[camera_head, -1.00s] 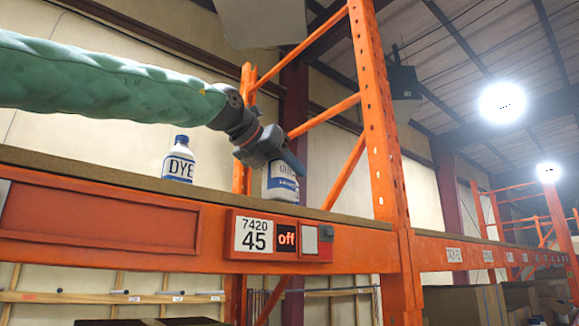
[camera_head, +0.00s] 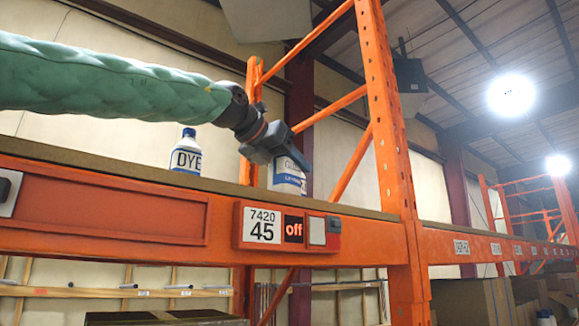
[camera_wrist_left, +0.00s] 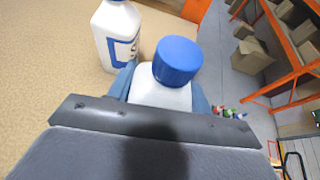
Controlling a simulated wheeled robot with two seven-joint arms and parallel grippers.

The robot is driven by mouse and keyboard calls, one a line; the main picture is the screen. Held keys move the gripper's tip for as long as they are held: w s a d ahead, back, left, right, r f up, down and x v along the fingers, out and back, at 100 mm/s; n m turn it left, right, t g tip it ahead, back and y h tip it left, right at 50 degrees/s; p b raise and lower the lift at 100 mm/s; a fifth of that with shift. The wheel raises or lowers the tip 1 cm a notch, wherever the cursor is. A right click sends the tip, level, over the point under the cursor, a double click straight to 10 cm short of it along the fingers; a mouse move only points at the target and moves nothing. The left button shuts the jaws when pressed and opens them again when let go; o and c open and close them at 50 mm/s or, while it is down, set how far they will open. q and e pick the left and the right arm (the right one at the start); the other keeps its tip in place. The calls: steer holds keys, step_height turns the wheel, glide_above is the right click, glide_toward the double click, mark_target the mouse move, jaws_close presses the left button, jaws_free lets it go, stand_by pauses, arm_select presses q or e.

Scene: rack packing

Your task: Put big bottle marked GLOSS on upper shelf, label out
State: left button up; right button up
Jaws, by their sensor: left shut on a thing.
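My left gripper (camera_head: 285,155) is shut on a white bottle (camera_head: 289,178) with a blue and white label, at the shelf's front edge near the orange upright. The label faces outward, but the gripper covers part of it, and I cannot read its word for sure. The left wrist view shows the bottle's blue cap (camera_wrist_left: 178,60) and white shoulder between the fingers. The bottle looks upright; I cannot tell whether its base touches the upper shelf (camera_head: 120,172). A second white bottle (camera_head: 186,155), marked DYE, stands to the left on the shelf. My right gripper is not in view.
The orange upright (camera_head: 391,130) stands just right of the held bottle. A sign (camera_head: 263,225) reading 7420 45 and a display reading off (camera_head: 293,229) are on the orange front beam. The shelf between the bottles is clear.

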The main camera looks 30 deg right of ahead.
arm_select(q)
steer(key=shift+f+b, duration=0.35)
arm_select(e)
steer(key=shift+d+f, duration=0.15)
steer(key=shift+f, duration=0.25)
arm_select(q)
steer(key=o, duration=1.2)
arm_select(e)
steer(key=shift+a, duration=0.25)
